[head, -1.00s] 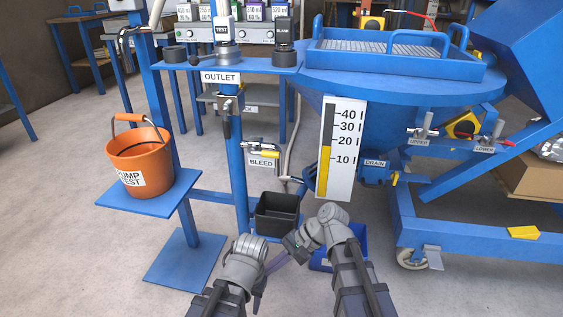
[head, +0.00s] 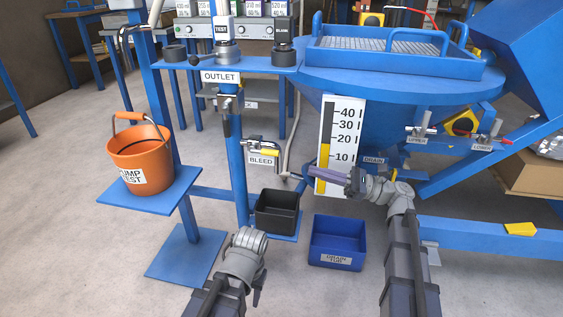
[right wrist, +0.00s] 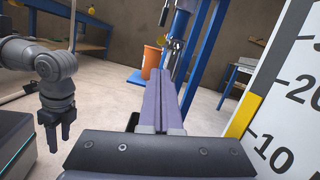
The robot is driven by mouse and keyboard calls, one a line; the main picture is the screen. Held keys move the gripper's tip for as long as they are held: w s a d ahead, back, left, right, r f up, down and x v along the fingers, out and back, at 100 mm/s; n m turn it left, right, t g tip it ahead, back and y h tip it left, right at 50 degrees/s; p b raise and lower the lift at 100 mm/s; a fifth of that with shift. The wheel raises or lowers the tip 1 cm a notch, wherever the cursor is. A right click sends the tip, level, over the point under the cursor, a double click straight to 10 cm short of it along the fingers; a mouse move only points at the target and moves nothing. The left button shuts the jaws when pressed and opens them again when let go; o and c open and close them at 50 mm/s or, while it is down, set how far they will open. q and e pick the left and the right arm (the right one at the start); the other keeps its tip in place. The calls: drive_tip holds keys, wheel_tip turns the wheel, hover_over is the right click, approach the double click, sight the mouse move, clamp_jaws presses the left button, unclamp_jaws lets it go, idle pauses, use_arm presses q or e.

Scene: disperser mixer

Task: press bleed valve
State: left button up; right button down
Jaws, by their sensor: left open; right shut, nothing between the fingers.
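My right gripper (head: 284,174) is shut and empty. Its purple fingers point left, in front of the level gauge, with the tips just below and right of the valve in the head view. The depth gap between tips and valve is hard to judge. The shut fingers also show in the right wrist view (right wrist: 164,75). My left gripper (head: 258,296) is open, low in front of the black bin, and hangs downward in the right wrist view (right wrist: 65,132).
The level gauge (head: 328,188) stands close to my right gripper. A black bin (head: 277,215) is below the valve, and a blue drain bin (head: 337,243) is on the floor. An orange bucket (head: 140,155) stands on a blue shelf at left. The OUTLET valve (head: 228,103) is higher up.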

sight(275, 150)
drive_tip(key=p+x, duration=0.2)
drive_tip(key=x, duration=0.8)
drive_tip(key=shift+f, duration=0.1)
idle(0.3)
drive_tip(key=shift+d+r+h+p, duration=0.1)
drive_tip(key=shift+r+h+p, duration=0.85)
drive_tip(key=shift+p, duration=1.85)
drive_tip(key=r+h+p, duration=0.1)
drive_tip(key=h+p, duration=0.1)
drive_tip(key=p, duration=0.4)
drive_tip(key=r+g+h+p, duration=0.1)
drive_tip(key=r+h+p, duration=0.1)
drive_tip(key=p, duration=0.4)
drive_tip(key=r+g+h+p, duration=0.1)
drive_tip(key=r+h+p, duration=0.1)
drive_tip(key=p, duration=0.4)
drive_tip(key=shift+w+a+r+h+p, duration=0.1)
drive_tip(key=shift+a+r+h+p, duration=0.05)
drive_tip(key=shift+a+h+p, duration=0.25)
drive_tip(key=shift+h, duration=0.25)
drive_tip(key=shift+w+a+r+p, duration=0.1)
drive_tip(key=shift+a+r+p, duration=0.3)
drive_tip(key=shift+p, duration=0.15)
drive_tip(key=shift+a+r, duration=0.1)
